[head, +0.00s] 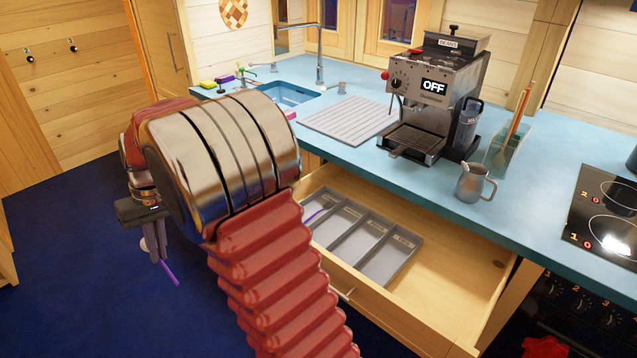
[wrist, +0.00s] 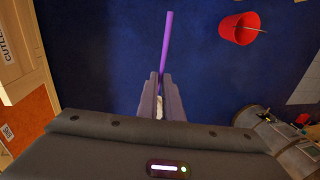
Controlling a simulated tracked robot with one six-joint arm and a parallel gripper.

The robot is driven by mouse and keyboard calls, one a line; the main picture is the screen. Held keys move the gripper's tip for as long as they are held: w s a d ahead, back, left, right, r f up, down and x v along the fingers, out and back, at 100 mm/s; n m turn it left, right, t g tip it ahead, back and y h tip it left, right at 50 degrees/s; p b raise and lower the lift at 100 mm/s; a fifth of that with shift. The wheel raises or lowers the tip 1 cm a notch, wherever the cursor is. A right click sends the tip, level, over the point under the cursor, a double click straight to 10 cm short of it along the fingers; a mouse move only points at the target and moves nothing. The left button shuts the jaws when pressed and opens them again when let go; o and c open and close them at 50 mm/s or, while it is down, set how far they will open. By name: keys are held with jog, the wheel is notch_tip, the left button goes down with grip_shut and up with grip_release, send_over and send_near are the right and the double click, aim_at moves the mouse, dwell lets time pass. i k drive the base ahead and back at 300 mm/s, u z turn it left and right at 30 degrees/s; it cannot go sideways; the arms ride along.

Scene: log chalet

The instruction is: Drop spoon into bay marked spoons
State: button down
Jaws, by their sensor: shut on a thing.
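My gripper (head: 158,257) hangs at the left over the blue floor, apart from the drawer. It is shut on a spoon with a purple handle (head: 172,276), which sticks out below the fingers. In the wrist view my gripper (wrist: 161,80) grips the spoon, its purple handle (wrist: 167,42) pointing away; a pale part between the fingers is mostly hidden. A grey cutlery tray (head: 393,269) lies in the open drawer. It has several bays with small labels that I cannot read clearly. Another purple item (head: 313,215) shows in its leftmost bay, partly hidden by my arm.
The open wooden drawer (head: 455,290) juts out under the blue worktop (head: 540,205). On top stand a coffee machine (head: 430,95), a metal jug (head: 474,183) and a ridged drying mat (head: 350,118). A red bucket (wrist: 238,28) is on the floor in the wrist view.

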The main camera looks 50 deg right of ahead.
aim_at(337, 230)
jog(key=z, duration=0.15)
jog(key=i, duration=0.6)
jog(key=z, duration=0.65)
jog(key=i, duration=0.5)
jog(key=z, duration=0.45)
jog(key=k, duration=0.85)
jog(key=z, duration=0.15)
jog(key=i, duration=0.75)
